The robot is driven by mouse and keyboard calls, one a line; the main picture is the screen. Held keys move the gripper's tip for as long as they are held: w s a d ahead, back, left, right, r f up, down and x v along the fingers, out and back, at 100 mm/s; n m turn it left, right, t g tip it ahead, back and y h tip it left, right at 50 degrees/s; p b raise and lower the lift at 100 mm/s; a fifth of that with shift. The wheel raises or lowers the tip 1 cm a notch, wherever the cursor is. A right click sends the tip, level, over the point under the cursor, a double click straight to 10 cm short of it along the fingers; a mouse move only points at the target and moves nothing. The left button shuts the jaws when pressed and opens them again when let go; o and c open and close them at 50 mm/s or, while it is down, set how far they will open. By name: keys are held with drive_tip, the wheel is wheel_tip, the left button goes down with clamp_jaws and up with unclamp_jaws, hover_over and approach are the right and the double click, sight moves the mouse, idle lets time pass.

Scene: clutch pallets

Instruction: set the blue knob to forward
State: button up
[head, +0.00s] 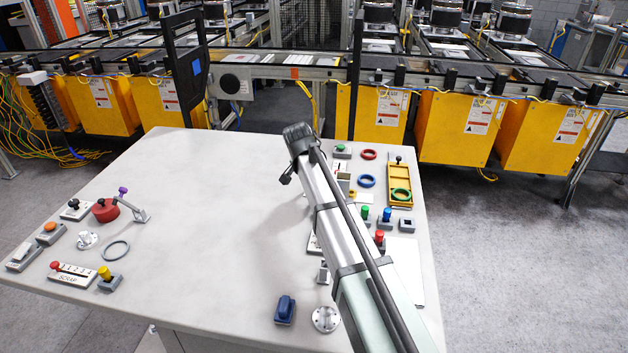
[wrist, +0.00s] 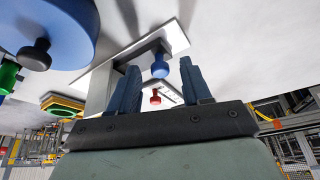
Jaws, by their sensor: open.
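In the wrist view a small blue knob (wrist: 160,68) shows between the two dark fingers of my gripper (wrist: 157,75). It sits by a grey bracket on a pale plate (wrist: 172,38). The fingers are apart, one on each side of the knob in the picture; I cannot tell whether they touch it. Its setting cannot be read. In the head view my arm hides the gripper and part of the panel.
A red knob (wrist: 155,98) lies beyond the fingers, and a large blue disc (wrist: 80,22) is at upper left in the wrist view. On the table (head: 210,200), a yellow tray (head: 400,172) and several controls crowd the right. The middle left is clear.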

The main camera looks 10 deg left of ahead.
clamp_jaws()
idle(0.3)
idle(0.3)
